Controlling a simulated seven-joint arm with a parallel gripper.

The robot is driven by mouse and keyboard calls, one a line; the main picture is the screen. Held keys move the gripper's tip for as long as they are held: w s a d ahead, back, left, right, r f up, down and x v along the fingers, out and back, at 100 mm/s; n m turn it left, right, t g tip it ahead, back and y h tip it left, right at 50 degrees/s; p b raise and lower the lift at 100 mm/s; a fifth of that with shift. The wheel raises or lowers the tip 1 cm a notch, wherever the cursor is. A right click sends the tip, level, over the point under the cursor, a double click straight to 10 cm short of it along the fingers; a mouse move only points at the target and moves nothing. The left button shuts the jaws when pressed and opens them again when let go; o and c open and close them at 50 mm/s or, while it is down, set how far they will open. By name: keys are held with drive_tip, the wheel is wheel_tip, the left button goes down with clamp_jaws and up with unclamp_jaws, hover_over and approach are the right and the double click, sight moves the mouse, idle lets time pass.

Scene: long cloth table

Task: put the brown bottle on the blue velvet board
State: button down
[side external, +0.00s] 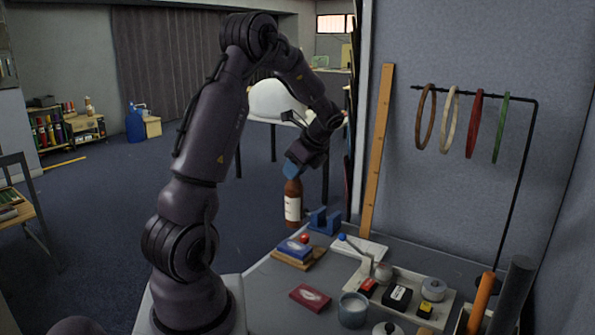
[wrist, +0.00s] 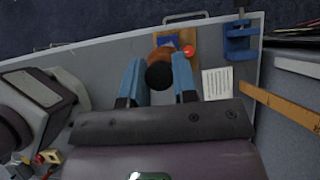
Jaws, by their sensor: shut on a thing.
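The brown bottle (side external: 293,207), with a white label, hangs upright from my gripper (side external: 292,172) in the side view. My gripper is shut on its neck. In the wrist view the bottle's dark cap (wrist: 160,75) shows between my two blue fingers (wrist: 158,88). Its base appears clear of the table in the side view. No separate blue velvet board is clear to me. A flat blue piece (side external: 294,248) with a pale mark lies on a wooden board (side external: 316,257), below the bottle; I cannot tell if it is velvet. The bottle partly hides them in the wrist view.
A red ball (side external: 304,238) sits by the blue piece. A blue vise (side external: 325,221) stands behind it at the table edge. A red box (side external: 310,297), a grey cup (side external: 353,309) and a tray (side external: 408,318) of small items are nearer. A ring stand (side external: 525,150) rises at right.

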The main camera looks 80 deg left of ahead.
sight(301, 186)
drive_tip(key=shift+f, duration=3.5)
drive_tip(key=c, duration=0.8)
unclamp_jaws()
drive_tip(key=v, duration=1.3)
drive_tip(key=shift+d, duration=0.1)
